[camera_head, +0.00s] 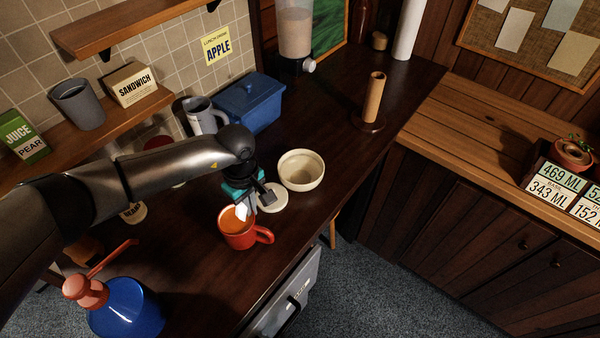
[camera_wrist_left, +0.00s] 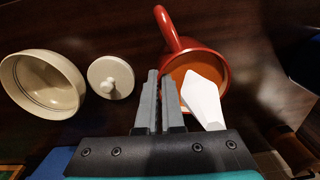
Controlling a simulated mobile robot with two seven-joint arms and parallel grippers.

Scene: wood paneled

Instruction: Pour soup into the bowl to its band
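A red mug (camera_head: 238,236) with orange soup in it stands on the dark counter; it also shows in the left wrist view (camera_wrist_left: 172,32). A cream bowl (camera_head: 301,170) stands beyond it to the right and looks empty; the wrist view shows its inside (camera_wrist_left: 43,83). A round cream lid with a knob (camera_wrist_left: 110,77) lies between bowl and mug. My left gripper (camera_head: 260,194) is above the counter by the mug and lid, its fingers (camera_wrist_left: 161,78) nearly together with nothing visible between them. A white pointed piece (camera_wrist_left: 203,100) overlaps the mug's opening. My right gripper is not in view.
A blue lidded box (camera_head: 249,103) and a grey mug (camera_head: 203,117) stand behind my arm. A wooden cylinder (camera_head: 374,97) stands at the back right. Counter right of the bowl is clear.

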